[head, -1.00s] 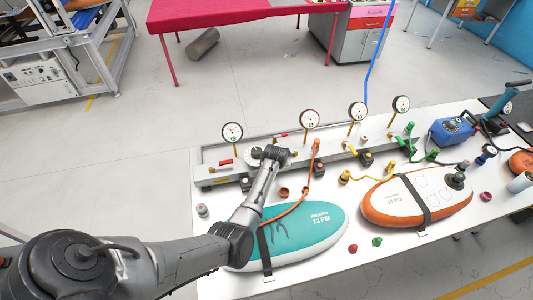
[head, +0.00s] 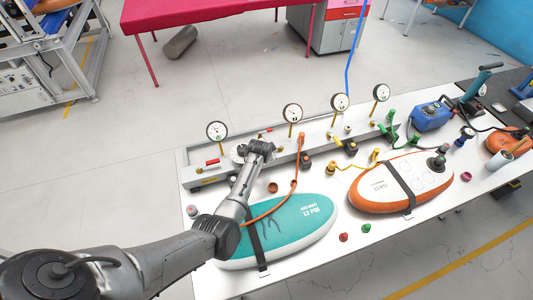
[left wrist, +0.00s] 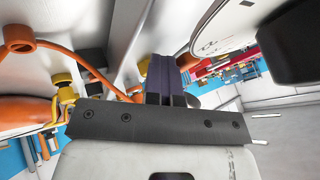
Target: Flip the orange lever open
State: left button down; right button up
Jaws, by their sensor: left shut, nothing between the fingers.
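My left gripper shows in the left wrist view (left wrist: 165,78) with its dark fingers together and nothing between them. An orange part (left wrist: 187,61) shows just beyond the fingertips, partly hidden; I cannot tell whether it is the orange lever. In the head view my left wrist hangs over the grey manifold rail (head: 205,182), near the leftmost gauge (head: 217,131), and hides the fingertips. An orange fitting (head: 302,142) stands on the rail to the right, with an orange hose (head: 293,190) running down from it. My right gripper is not in view.
A teal board (head: 305,212) and an orange-and-white board (head: 368,195) lie strapped on the white table (head: 195,238). Several gauges stand along the rail. A red handle (head: 212,162) is left of my wrist. A blue pump (head: 432,115) is at right.

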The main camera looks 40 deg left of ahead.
pick_arm(q)
jog(key=shift+s+d+r+p, duration=0.15)
jog(key=shift+d+r+p, duration=0.1)
jog(key=shift+p, duration=0.25)
jog(key=s+d+r+p, duration=0.4)
jog(key=s+d+r, duration=0.1)
jog(key=s+r, duration=0.2)
jog(key=shift+d+r, duration=0.2)
jog(key=shift+r, duration=0.05)
dwell(0.5)
